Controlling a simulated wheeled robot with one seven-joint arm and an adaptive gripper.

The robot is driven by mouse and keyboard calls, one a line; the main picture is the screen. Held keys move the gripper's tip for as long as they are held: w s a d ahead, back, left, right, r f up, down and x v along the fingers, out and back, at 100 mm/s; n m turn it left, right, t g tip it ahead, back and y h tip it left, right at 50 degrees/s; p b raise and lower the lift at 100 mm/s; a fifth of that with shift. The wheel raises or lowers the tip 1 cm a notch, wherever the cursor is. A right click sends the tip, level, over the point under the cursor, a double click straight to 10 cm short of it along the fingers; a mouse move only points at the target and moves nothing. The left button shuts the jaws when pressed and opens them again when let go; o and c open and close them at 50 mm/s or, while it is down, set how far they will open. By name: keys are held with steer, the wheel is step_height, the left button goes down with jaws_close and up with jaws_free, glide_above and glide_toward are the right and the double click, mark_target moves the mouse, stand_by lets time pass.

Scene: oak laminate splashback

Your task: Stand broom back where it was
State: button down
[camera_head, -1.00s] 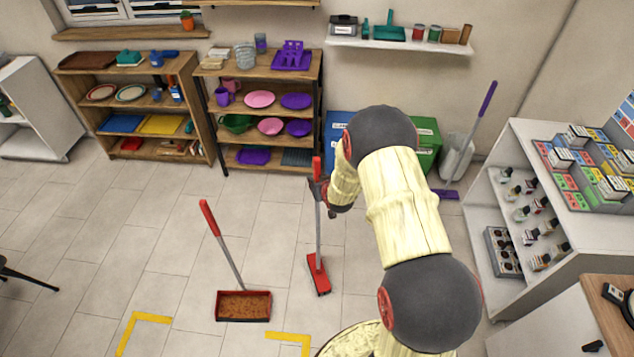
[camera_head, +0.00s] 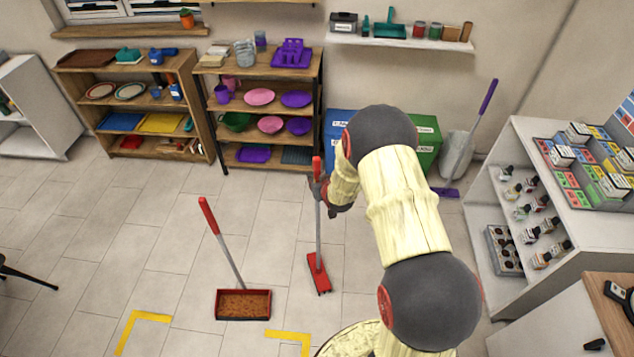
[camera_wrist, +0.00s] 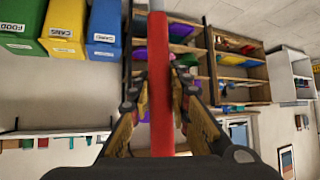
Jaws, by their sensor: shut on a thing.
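The broom (camera_head: 319,268) has a red head, a grey pole and a red grip. It stands nearly upright, its head at floor level. My gripper (camera_head: 322,190) is shut on the upper part of its handle. In the wrist view the red grip (camera_wrist: 161,95) runs between the two fingers of my gripper (camera_wrist: 160,92). A long-handled red dustpan (camera_head: 243,304) with brown contents stands on the floor to the left of the broom, apart from it. I cannot tell whether the broom's bristles touch the floor.
Yellow corner marks (camera_head: 150,318) lie on the floor in front of the dustpan. A purple-handled broom (camera_head: 485,105) stands by a grey bin near the back wall. Shelves (camera_head: 268,112) line the back. A white cabinet (camera_head: 510,230) stands at right. The floor at left is mostly clear.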

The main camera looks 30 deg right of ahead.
steer(key=c, duration=1.6)
jaws_free()
steer(key=shift+s+f, duration=0.1)
steer(key=shift+s+a+r, duration=0.1)
steer(key=shift+s+r, duration=0.15)
steer(key=shift+r, duration=0.05)
steer(key=shift+v, duration=5.6)
